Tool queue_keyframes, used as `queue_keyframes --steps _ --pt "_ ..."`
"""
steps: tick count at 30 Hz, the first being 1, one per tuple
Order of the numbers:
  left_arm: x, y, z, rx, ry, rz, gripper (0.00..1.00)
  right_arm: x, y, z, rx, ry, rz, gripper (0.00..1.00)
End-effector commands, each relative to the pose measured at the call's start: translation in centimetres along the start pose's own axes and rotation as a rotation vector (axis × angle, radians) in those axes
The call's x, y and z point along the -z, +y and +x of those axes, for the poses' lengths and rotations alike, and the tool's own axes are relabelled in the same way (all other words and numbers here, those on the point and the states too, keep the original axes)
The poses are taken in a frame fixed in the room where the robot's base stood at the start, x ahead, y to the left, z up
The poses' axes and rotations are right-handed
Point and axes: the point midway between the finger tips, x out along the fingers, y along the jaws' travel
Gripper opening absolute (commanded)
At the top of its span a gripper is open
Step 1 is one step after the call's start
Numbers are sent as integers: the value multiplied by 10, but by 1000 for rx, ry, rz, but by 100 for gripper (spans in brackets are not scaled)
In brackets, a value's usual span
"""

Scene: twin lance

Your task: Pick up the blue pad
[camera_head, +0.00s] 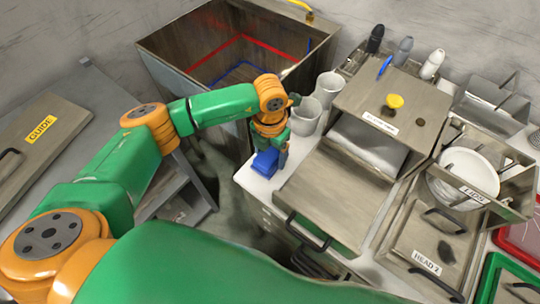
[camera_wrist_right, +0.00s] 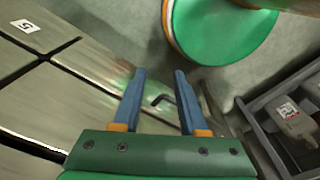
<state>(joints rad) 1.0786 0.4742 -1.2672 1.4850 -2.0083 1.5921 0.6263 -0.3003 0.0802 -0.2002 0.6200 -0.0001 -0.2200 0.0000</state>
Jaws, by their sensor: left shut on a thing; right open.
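The blue pad (camera_head: 265,163) is at the left end of the white counter in the head view. My left gripper (camera_head: 272,150) points down at it and is shut on it. I cannot tell whether the pad touches the counter or is just above it. My right gripper (camera_wrist_right: 158,92) shows in the right wrist view, with its two blue fingers apart and nothing between them. The pad is not in the right wrist view.
White cups (camera_head: 306,115) stand right behind my left gripper. A deep metal bin (camera_head: 170,62) stands behind the arm. A "GUIDE" panel (camera_head: 60,112) lies at left. A hex key (camera_wrist_right: 163,99) shows beyond my right fingers.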

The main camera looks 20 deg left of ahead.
Motion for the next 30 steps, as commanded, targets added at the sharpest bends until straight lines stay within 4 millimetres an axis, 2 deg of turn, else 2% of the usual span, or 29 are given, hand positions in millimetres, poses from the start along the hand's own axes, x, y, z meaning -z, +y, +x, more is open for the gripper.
queue_keyframes --steps 3,11,15,21,30 --pt "0 0 -22 -1 -6 3 19 0 0 3 -1 0 0 42" --pt "38 -41 -80 0 -7 10 19 -1 0 17 -1 1 0 42" --pt "64 -69 -95 0 -6 13 19 -2 0 27 -1 1 0 42" --pt "89 -96 -114 0 -5 8 19 -3 0 32 -1 1 0 42" --pt "97 -102 -119 -1 0 2 19 -3 0 32 -1 1 0 42"
